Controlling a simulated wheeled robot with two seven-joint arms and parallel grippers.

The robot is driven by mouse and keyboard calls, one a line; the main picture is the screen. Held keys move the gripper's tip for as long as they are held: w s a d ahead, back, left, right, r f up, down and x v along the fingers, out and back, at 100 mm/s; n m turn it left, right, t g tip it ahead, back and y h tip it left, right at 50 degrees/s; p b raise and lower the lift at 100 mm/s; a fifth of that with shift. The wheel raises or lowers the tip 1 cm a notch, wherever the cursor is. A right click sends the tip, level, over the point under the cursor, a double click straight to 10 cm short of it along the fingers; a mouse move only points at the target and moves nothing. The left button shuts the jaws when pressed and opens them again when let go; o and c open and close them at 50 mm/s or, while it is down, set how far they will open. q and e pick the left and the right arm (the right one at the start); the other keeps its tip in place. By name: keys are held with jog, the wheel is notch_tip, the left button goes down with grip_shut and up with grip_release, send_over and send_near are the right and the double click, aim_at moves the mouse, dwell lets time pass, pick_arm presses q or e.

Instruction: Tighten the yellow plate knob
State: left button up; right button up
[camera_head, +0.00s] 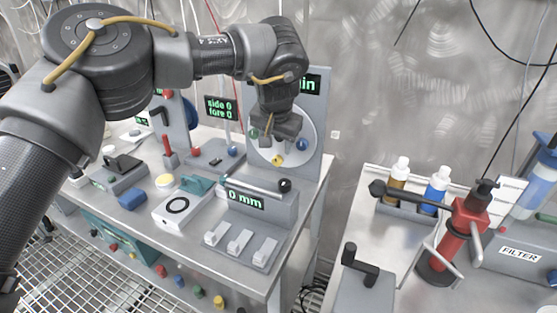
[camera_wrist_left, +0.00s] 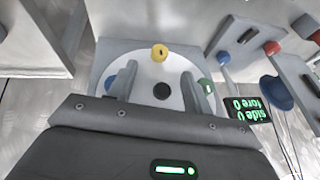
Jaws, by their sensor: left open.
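The yellow plate knob (camera_head: 277,160) sits at the bottom of a pale round plate (camera_head: 308,128) on an upright grey panel. A green knob (camera_head: 254,133) and a blue knob (camera_head: 302,144) sit at its sides. My left gripper (camera_head: 275,138) is in front of the plate, open and empty. In the left wrist view its fingers (camera_wrist_left: 159,72) stand apart on either side of the plate's dark centre (camera_wrist_left: 162,91). The yellow knob (camera_wrist_left: 158,53) shows there just beyond the fingertips, not between them. My right gripper is not in view.
A display reading "side 0 fore 0" (camera_head: 221,108) stands left of the plate. A block with a "0 mm" display (camera_head: 246,198) stands in front. Bottles (camera_head: 437,188) and a red pump-like device (camera_head: 467,229) stand on a separate bench at right.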

aim_at(276, 163)
pick_arm(q)
jog(key=x, duration=0.8)
jog(key=shift+w+f, duration=0.2)
jog(key=shift+f, duration=0.15)
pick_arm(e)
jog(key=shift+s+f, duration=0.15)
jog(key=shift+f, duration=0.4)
pick_arm(q)
jog(key=shift+c, duration=0.4)
